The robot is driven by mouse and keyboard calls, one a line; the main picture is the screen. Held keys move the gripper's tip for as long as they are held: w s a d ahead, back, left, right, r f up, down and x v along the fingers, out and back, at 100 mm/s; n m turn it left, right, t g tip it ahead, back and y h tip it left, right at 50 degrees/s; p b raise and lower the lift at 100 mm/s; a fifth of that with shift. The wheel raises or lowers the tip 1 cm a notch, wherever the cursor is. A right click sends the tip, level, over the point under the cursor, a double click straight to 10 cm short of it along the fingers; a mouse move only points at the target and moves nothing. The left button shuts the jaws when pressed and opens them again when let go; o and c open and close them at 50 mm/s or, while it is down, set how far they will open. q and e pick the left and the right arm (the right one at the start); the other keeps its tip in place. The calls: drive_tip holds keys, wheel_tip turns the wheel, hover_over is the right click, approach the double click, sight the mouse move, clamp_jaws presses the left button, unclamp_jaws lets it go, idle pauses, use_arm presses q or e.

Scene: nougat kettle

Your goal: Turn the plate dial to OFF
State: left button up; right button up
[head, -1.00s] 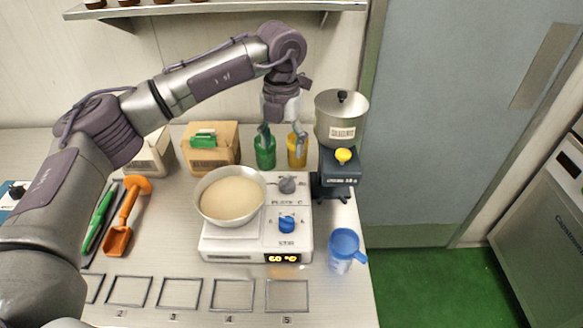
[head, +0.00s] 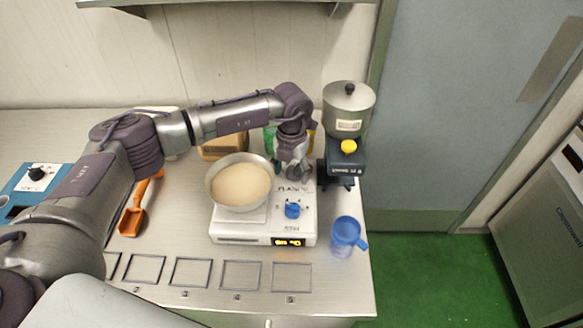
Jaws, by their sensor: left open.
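The white hot plate (head: 233,229) stands on the steel bench with a bowl of pale mass (head: 240,184) on its left side. Its lit display (head: 288,242) is at the front right. The blue STIR dial (head: 292,210) shows on the panel. The grey plate dial behind it is mostly covered by my left gripper (head: 297,174), so its setting is hidden. The left gripper points down over the dial, open; whether its fingers touch the dial cannot be told. My right gripper is not in view.
A grinder-like device (head: 347,157) with a steel hopper stands close right of the gripper. A blue measuring jug (head: 347,236) is at the right front. Bottles and a cardboard box (head: 222,147) stand behind, partly covered by my arm. An orange scoop (head: 134,219) lies left.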

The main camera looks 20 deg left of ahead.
use_arm(q)
drive_tip(key=shift+w+f, duration=0.1)
drive_tip(key=shift+f, duration=0.05)
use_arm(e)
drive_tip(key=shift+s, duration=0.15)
use_arm(q)
drive_tip(key=shift+c, duration=0.6)
drive_tip(key=c, duration=1)
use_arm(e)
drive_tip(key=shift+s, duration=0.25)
